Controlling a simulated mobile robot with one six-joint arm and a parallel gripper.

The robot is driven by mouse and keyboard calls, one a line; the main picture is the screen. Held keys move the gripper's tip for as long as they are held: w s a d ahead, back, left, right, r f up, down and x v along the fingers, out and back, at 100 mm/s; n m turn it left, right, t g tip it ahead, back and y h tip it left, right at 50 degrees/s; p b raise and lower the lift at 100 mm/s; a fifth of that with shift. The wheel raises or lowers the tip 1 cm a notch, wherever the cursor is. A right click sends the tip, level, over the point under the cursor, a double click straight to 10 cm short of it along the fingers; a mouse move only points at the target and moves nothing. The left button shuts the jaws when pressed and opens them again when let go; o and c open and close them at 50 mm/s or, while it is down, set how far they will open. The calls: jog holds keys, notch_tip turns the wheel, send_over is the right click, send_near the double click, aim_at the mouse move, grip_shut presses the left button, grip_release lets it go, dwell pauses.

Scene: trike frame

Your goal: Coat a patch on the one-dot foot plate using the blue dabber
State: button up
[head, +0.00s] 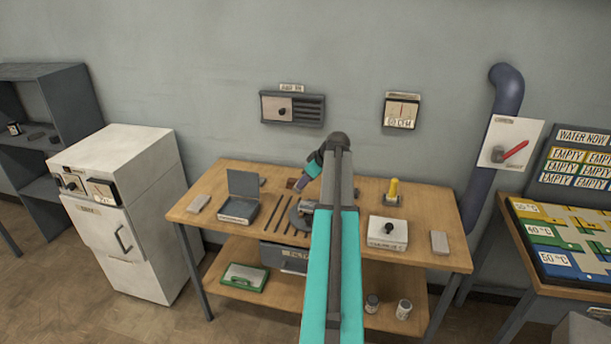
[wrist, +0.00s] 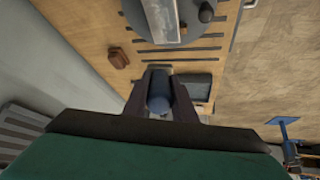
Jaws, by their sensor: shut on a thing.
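My gripper (wrist: 158,97) is shut on a blue round-ended thing (wrist: 157,104), which looks like the blue dabber. In the head view, my gripper (head: 301,184) is above the back of the wooden bench, and the arm hides part of the bench. A round grey base (wrist: 188,28) with a pale metal plate (wrist: 161,18) on it lies at the top of the wrist view, apart from the dabber. I cannot make out any dot marks, so I cannot tell which plate is the one-dot foot plate.
Dark bars (head: 271,215) lie on the bench beside an open grey box (head: 240,208). A yellow-handled thing (head: 393,190) and a white box with a black knob (head: 388,234) stand right of the arm.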

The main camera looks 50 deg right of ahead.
jog(key=shift+r, duration=1.05)
jog(key=shift+w, duration=0.1)
jog(key=w+a+r, duration=0.1)
jog(key=w+a, duration=0.4)
jog(key=a, duration=0.6)
jog(key=w+a+r+b, duration=0.1)
jog(key=w+a, duration=0.4)
jog(key=a, duration=0.5)
jog(key=w+a, duration=0.5)
jog(key=a, duration=0.6)
jog(key=a+r+b, duration=0.1)
jog(key=a+r, duration=0.1)
jog(key=a, duration=1.3)
jog(key=a+r+m+b, duration=0.1)
jog(key=a+r, duration=0.1)
jog(key=a, duration=1.4)
jog(key=shift+s+h, duration=0.4)
jog(key=shift+d, duration=0.1)
